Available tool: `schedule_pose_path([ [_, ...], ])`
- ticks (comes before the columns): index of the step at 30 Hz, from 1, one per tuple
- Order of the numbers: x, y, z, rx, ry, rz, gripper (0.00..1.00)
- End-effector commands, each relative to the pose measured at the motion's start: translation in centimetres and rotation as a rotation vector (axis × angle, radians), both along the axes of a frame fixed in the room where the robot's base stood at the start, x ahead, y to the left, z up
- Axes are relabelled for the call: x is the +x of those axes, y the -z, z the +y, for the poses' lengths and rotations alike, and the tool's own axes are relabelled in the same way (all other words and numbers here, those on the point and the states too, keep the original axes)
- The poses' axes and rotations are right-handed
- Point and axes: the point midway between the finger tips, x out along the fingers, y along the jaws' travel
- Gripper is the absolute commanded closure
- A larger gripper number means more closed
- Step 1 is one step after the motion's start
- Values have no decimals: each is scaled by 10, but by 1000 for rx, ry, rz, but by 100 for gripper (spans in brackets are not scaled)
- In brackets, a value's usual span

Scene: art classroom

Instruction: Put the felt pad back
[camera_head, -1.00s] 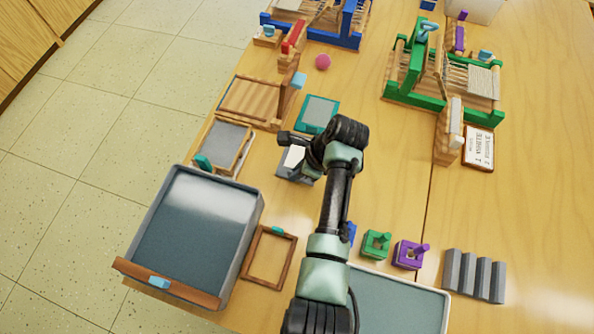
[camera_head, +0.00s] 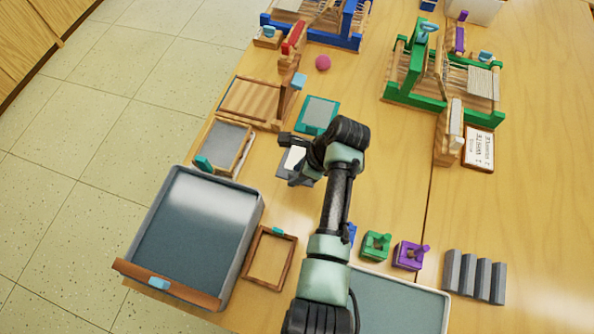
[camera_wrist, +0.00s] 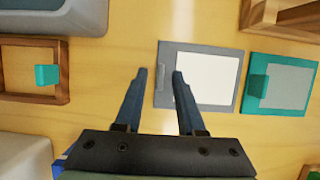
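No piece is labelled as the felt pad. The likeliest are two flat tabbed boards. A grey board (camera_wrist: 216,100) has a white face and a grey tab at its left in the wrist view; it shows partly behind my arm in the head view (camera_head: 292,160). A teal-edged board (camera_wrist: 254,103) with a grey face lies to its right, also in the head view (camera_head: 304,126). My gripper (camera_wrist: 159,72) is open with nothing between its fingers. Its right fingertip overlaps the grey board's tab in the wrist view; I cannot tell whether they touch.
A large grey tray (camera_head: 248,226) with a wooden front and an empty wooden frame (camera_head: 287,268) lie near the left table edge. Green (camera_head: 376,246) and purple (camera_head: 410,256) blocks and grey ridged blocks (camera_head: 474,277) are at lower right. Looms (camera_head: 414,92) stand farther back.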

Motion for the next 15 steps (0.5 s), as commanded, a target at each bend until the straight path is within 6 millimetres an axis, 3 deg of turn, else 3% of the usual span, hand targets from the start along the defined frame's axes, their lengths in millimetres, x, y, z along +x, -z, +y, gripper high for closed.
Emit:
schedule_pose_path([
  [15,-11,-93,-37,-1,4,-4,62],
])
